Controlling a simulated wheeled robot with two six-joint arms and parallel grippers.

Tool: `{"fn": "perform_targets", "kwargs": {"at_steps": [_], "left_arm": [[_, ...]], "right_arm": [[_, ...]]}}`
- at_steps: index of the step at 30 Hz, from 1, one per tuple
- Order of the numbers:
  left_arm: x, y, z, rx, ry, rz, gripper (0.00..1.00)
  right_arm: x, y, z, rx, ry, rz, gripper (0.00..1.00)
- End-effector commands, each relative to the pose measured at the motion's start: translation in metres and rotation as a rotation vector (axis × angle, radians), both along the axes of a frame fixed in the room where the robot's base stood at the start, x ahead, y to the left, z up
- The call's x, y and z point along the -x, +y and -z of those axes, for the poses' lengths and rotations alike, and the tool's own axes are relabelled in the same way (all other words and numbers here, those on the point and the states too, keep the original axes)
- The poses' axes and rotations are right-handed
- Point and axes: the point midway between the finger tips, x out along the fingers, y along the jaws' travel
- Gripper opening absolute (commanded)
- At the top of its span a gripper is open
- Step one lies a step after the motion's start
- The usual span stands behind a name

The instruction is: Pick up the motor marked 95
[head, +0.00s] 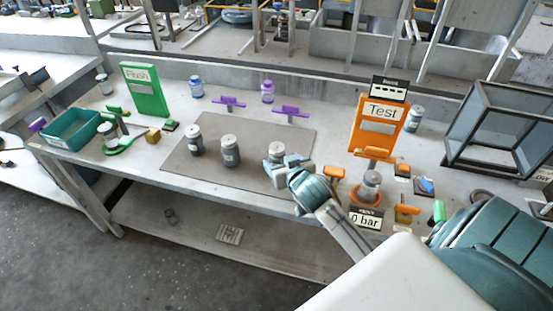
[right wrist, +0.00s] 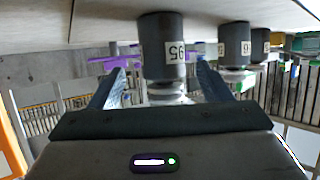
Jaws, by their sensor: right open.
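The motor marked 95 (right wrist: 163,38) is a dark grey cylinder with a pale metal end and a white label, upside down in the right wrist view. In the head view this motor (head: 276,149) stands on the grey mat (head: 240,175), partly hidden by my right gripper (head: 289,163). In the right wrist view the blue fingers of my right gripper (right wrist: 161,72) are open, one on each side of the motor's lower picture part, with gaps visible. My left gripper is in neither view.
Two similar motors stand left on the mat, one (head: 230,150) nearer and one (head: 195,140) farther. Purple holders (head: 290,110) stand behind. An orange Test panel (head: 378,125) and a gauge fixture (head: 368,190) are at the right. A green Flush panel (head: 145,92) is at the left.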

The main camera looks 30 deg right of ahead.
Motion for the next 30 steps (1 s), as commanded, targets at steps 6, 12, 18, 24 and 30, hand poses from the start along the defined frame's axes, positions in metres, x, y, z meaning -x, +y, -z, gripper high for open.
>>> {"fn": "perform_targets", "kwargs": {"at_steps": [6, 12, 18, 24, 30], "left_arm": [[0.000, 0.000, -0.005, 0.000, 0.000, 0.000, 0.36], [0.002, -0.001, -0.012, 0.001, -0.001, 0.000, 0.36], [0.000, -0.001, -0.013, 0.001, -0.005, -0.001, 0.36], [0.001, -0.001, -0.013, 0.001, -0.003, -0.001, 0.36], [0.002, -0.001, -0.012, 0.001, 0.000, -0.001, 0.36]], "right_arm": [[-0.016, -0.002, 0.006, -0.001, 0.001, 0.000, 0.72], [-0.042, -0.006, 0.019, -0.001, 0.000, 0.000, 0.72], [-0.052, -0.008, 0.025, 0.001, 0.000, -0.001, 0.72], [-0.051, -0.008, 0.025, 0.001, 0.000, -0.001, 0.66], [-0.051, -0.008, 0.025, 0.001, 0.000, -0.001, 0.26]]}}
